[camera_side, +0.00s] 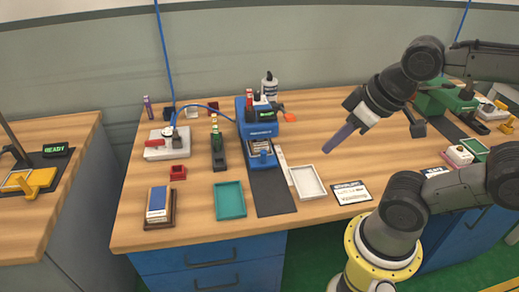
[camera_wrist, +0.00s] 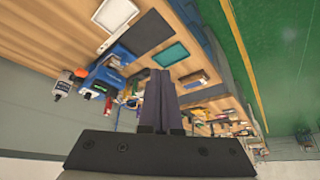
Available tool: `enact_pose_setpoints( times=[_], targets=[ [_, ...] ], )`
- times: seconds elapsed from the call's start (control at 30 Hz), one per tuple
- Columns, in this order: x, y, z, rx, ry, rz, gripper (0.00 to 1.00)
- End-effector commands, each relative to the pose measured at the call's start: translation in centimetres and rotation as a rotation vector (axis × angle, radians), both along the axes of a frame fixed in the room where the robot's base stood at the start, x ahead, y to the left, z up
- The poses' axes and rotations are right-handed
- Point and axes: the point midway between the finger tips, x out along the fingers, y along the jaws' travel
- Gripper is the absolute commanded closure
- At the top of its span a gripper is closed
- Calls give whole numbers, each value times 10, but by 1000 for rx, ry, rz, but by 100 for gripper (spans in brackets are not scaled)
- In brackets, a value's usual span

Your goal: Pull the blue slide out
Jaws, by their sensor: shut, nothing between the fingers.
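The blue machine (camera_side: 257,116) stands at the back middle of the wooden table with a small display on its front. Low on its front is a blue slide part (camera_side: 263,155), set above a black mat (camera_side: 268,190); how far it sticks out is hard to tell. The machine also shows in the wrist view (camera_wrist: 103,76), left of the fingers, partly unclear. My gripper (camera_side: 328,149) is shut and empty, held above the table to the right of the machine and apart from it. Its shut fingers also show in the wrist view (camera_wrist: 161,74).
A white tray (camera_side: 294,182) lies right of the mat, a teal tray (camera_side: 243,201) left of it. A printed card (camera_side: 351,200) lies near the front edge. A white bottle (camera_side: 269,87) stands behind the machine. Bare wood lies below my gripper.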

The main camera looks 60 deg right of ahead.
Motion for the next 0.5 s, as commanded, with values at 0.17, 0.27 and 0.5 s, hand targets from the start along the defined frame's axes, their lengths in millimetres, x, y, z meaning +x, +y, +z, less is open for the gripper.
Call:
enact_pose_setpoints(
  times=[0.17,0.27,0.5],
  targets=[
    [0,0,0,0,0,0,100],
    [0,0,0,0,0,-1,91],
    [22,-1,29,44,-24,-84,48]
  ],
)
